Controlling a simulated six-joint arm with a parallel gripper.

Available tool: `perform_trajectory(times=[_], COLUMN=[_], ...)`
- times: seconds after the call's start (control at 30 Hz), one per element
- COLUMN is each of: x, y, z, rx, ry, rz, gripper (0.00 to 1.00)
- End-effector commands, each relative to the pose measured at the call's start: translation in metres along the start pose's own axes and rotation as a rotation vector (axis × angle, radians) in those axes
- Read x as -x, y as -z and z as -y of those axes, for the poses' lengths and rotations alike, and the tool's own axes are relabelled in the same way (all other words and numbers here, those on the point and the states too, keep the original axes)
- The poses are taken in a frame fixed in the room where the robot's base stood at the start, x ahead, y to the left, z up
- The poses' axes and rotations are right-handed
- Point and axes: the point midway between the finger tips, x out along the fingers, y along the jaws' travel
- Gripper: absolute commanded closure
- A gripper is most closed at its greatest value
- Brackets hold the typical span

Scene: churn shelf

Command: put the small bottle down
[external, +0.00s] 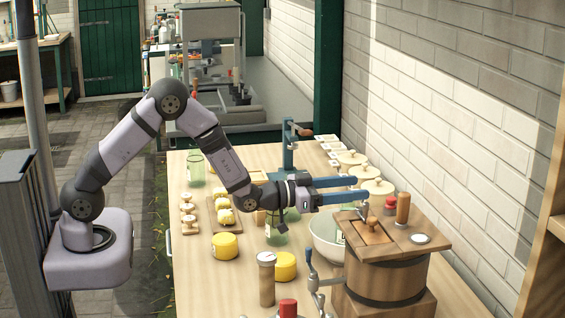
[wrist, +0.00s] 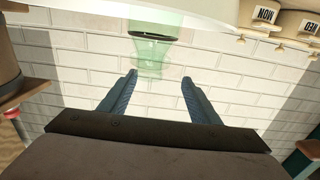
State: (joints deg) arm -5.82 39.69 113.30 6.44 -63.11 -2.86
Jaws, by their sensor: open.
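My gripper (external: 366,183) reaches out over the table toward the brick wall, its two blue fingers spread apart with nothing visible between them. The fingers also show in the wrist view (wrist: 158,88). A translucent green glass vessel (wrist: 150,55) with a dark band lies beyond the fingertips in that view, apart from them. In the external view one green glass jar (external: 276,234) stands on the table below my wrist, partly hidden by it. Another green jar (external: 195,168) stands at the back left. I cannot tell which one is the small bottle.
A wooden churn (external: 387,279) stands right of my gripper, with a pale bowl (external: 326,240) beside it. Yellow tubs (external: 225,246), a wooden-bodied, white-topped cylinder (external: 267,284) and a blue stand (external: 288,150) crowd the table. The table's left front is clear.

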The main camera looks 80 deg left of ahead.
Motion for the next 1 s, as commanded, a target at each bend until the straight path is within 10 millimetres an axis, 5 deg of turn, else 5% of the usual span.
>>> perform_trajectory(times=[0.5,1.0], x=[0.001,0.001], y=[0.066,0.07], z=[0.0,0.0], rx=[0.0,0.0], ry=[0.0,0.0], rz=[-0.003,0.001], gripper=[0.43,0.43])
